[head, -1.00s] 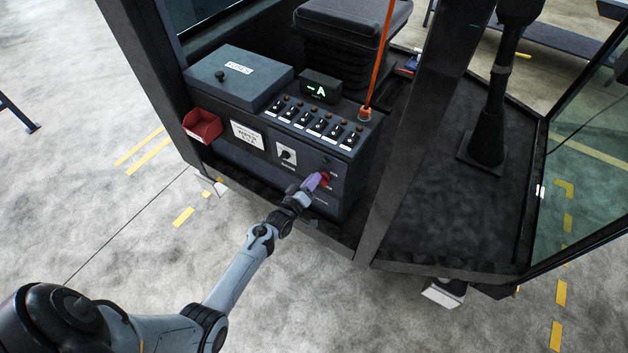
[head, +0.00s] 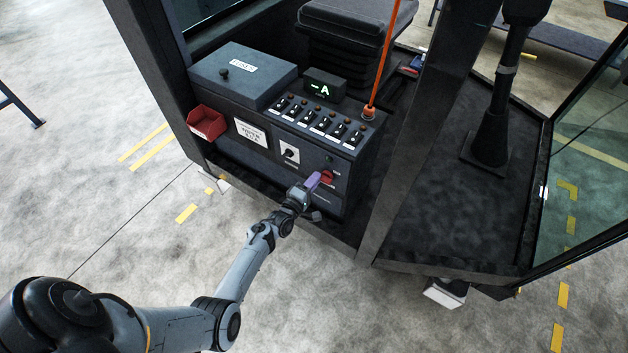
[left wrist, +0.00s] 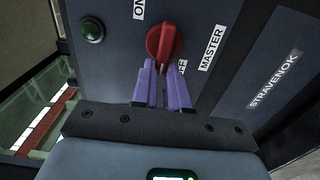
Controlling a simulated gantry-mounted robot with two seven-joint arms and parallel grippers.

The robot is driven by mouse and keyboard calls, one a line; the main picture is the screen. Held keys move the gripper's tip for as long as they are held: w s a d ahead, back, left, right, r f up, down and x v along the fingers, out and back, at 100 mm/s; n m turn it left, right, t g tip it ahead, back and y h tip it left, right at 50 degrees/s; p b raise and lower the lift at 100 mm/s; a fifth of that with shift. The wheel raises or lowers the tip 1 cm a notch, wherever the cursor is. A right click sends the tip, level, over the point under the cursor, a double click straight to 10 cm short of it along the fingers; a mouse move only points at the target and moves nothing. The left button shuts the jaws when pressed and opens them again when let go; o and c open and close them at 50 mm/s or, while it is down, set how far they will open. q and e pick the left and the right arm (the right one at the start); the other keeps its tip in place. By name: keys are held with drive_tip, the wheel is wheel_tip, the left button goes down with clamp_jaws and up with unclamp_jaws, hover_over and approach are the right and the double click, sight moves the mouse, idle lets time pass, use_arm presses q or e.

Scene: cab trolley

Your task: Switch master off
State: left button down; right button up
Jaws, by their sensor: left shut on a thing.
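The red master switch knob (head: 327,177) is on the front of the dark console, at its lower right. In the left wrist view the knob (left wrist: 165,42) has its long handle running roughly up and down, its lower end near the partly hidden OFF label (left wrist: 182,67). The ON label (left wrist: 138,9) is at its upper left and the MASTER label (left wrist: 212,47) at its right. My left gripper (head: 315,181) has purple fingers, shut on the lower end of the knob. The fingers (left wrist: 165,80) hide part of the panel. My right gripper is not in view.
A green button (left wrist: 92,29) sits left of the knob in the wrist view. A rotary switch (head: 289,153), a red bin (head: 206,122) and a row of toggles (head: 318,122) are on the console. A dark cab post (head: 413,130) stands to the right. The floor in front is clear.

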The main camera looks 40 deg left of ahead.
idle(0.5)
use_arm(q)
drive_tip(key=c, duration=1.1)
unclamp_jaws()
drive_tip(key=shift+c, duration=0.2)
drive_tip(key=s+d, duration=0.1)
drive_tip(key=s, duration=0.9)
drive_tip(key=shift+s+d, duration=0.3)
drive_tip(key=shift+s, duration=0.05)
drive_tip(key=shift+f, duration=0.1)
